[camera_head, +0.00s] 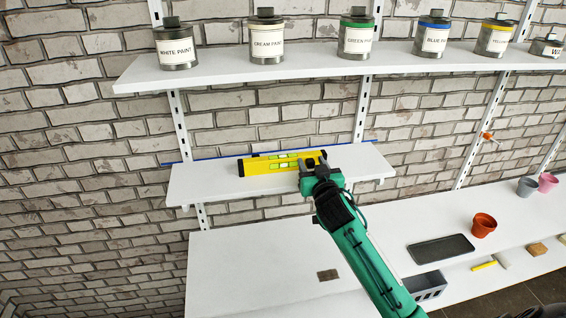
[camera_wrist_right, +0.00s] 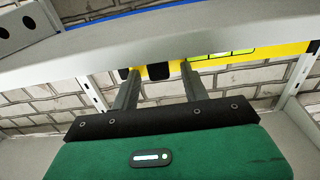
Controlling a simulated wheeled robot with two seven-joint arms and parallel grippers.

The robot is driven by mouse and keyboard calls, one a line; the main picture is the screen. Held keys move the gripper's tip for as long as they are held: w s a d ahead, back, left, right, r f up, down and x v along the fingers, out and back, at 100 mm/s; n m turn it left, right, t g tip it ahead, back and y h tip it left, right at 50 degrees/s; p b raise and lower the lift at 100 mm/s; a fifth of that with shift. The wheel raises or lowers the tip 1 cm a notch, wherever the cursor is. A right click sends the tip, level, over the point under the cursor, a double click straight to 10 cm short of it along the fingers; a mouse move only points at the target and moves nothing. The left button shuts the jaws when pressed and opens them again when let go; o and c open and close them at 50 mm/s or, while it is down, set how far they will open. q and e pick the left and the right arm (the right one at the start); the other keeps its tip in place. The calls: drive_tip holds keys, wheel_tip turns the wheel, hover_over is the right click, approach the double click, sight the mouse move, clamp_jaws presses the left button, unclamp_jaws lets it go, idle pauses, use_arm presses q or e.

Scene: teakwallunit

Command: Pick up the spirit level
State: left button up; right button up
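The yellow spirit level (camera_head: 262,167) lies lengthwise on the small white shelf (camera_head: 215,185) against the brick wall. It has bright green-yellow vials and black ends. My right gripper (camera_head: 312,167) is at its right part, covering some of it. In the right wrist view the two fingers (camera_wrist_right: 157,75) stand apart, with the yellow level (camera_wrist_right: 270,50) just beyond their tips. Whether the fingers touch it or straddle it I cannot tell. My left gripper is not in view.
Above, a long shelf (camera_head: 290,70) holds several paint cans, including the green one (camera_head: 356,38). The small shelf's left part is clear.

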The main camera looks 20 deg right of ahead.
clamp_jaws()
